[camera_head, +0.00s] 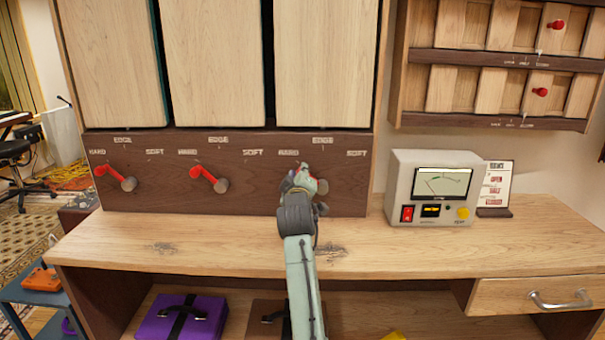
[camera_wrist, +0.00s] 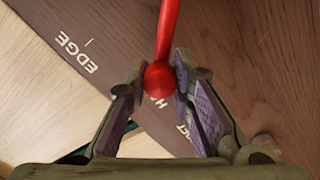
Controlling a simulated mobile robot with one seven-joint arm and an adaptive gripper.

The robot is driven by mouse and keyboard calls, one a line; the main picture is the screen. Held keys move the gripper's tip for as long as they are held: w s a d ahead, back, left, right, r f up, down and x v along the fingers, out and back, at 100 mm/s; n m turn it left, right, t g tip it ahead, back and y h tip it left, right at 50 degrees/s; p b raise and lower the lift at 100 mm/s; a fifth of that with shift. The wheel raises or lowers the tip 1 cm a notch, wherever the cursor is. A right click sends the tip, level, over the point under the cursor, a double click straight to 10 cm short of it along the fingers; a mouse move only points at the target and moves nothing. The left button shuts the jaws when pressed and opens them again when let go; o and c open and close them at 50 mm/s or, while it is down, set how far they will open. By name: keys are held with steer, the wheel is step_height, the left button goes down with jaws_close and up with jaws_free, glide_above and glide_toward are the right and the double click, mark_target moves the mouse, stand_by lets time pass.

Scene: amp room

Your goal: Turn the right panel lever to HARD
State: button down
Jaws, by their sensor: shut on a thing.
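The right panel lever is mostly hidden by my gripper (camera_head: 303,172) in the head view, where only a little red shows around the jaws. In the wrist view the red lever (camera_wrist: 167,30) comes down from the top edge and ends in a round red knob. My gripper (camera_wrist: 159,82) is shut on that knob, one finger on each side. The knob is close to a partly covered label starting with H, and the EDGE label is off to its left. The lever's exact angle is hard to tell in the head view.
The left lever (camera_head: 112,177) and middle lever (camera_head: 207,178) both lean up and left toward their HARD labels. A meter box (camera_head: 398,180) stands to the right on the wooden desk (camera_head: 420,242). Desk space before the panel is mostly clear.

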stand_by(0.4)
steer(key=c, duration=1.4)
jaws_free()
steer(key=s, duration=1.2)
steer(key=shift+a, duration=0.25)
